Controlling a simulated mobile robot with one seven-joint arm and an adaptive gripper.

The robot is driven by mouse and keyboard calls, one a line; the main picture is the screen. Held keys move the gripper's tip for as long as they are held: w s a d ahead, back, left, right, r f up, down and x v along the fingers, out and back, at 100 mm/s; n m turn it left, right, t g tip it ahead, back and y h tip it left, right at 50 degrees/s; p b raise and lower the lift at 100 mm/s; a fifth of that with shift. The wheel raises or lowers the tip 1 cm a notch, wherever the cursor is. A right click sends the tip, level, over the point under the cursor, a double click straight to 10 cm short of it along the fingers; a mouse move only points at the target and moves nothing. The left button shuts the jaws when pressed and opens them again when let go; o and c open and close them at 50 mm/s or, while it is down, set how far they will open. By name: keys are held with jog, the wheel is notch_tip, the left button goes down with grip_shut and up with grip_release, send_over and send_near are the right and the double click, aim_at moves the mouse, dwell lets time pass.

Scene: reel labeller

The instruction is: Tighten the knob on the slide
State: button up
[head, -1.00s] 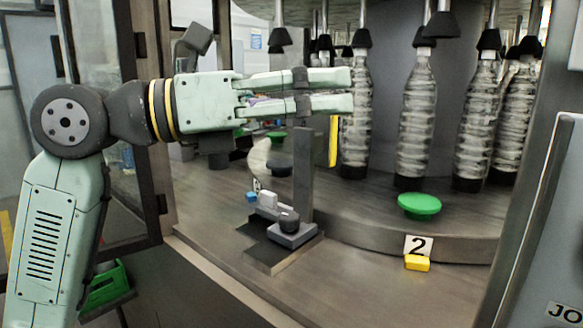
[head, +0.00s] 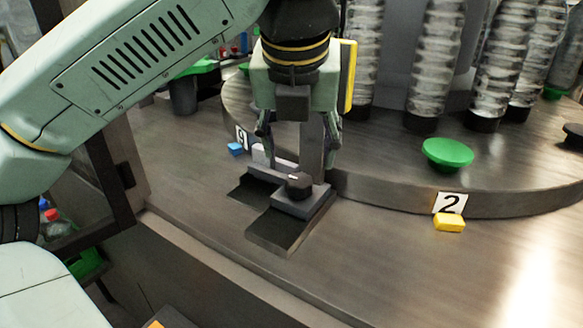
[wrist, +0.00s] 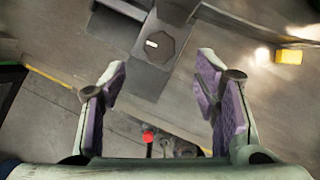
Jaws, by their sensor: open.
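The dark knob (head: 298,185), a many-sided cap with a small white mark on top, sits on the grey slide block (head: 312,206). The slide rests on a dark base plate (head: 275,232) on the machine deck. In the wrist view the knob (wrist: 158,46) shows from above, beyond the fingertips and between their lines. My gripper (head: 300,150) points down above the slide, with its fingers apart and nothing between them. In the wrist view the open gripper (wrist: 162,75) shows purple finger pads, clear of the knob.
A grey upright post (head: 312,148) stands right behind the knob, close to my fingers. The round bottle table (head: 390,195) curves behind and to the right. A green disc (head: 447,153) sits on it. A yellow block (head: 449,224) lies by the number 2 label. The front deck is clear.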

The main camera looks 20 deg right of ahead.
aim_at(300, 179)
jog(key=p+x, duration=0.1)
jog(key=x, duration=0.7)
jog(key=c, duration=1.1)
